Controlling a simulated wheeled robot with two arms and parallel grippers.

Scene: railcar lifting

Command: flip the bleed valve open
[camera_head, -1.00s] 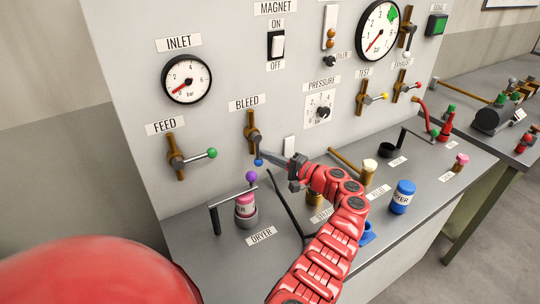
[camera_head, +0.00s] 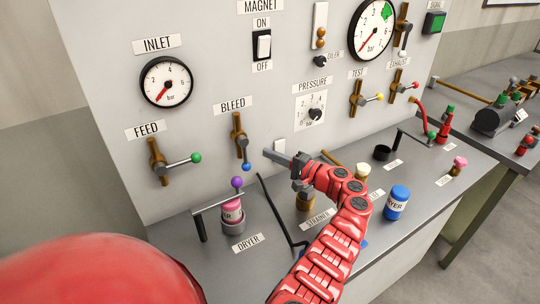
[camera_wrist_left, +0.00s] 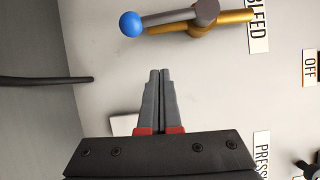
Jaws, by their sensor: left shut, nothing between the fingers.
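The bleed valve (camera_head: 239,128) is on the upright panel under the BLEED label, a brass pipe with a grey lever. The lever points down in the head view and ends in a blue knob (camera_head: 246,167). In the wrist view the blue knob (camera_wrist_left: 131,24) is at the top, with the lever lying along the brass pipe (camera_wrist_left: 230,20). My left gripper (camera_head: 268,154) is shut and empty, just right of the knob and apart from it. In the wrist view its closed fingertips (camera_wrist_left: 160,72) point toward the lever with a gap between. My right gripper is out of view.
The feed valve (camera_head: 158,162) with a green knob is to the left. A dryer (camera_head: 232,212) with a purple-knobbed bar stands on the bench below. A small white plate (camera_head: 280,146) is on the panel behind my gripper. The blue-capped jar (camera_head: 398,203) stands right of my arm.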

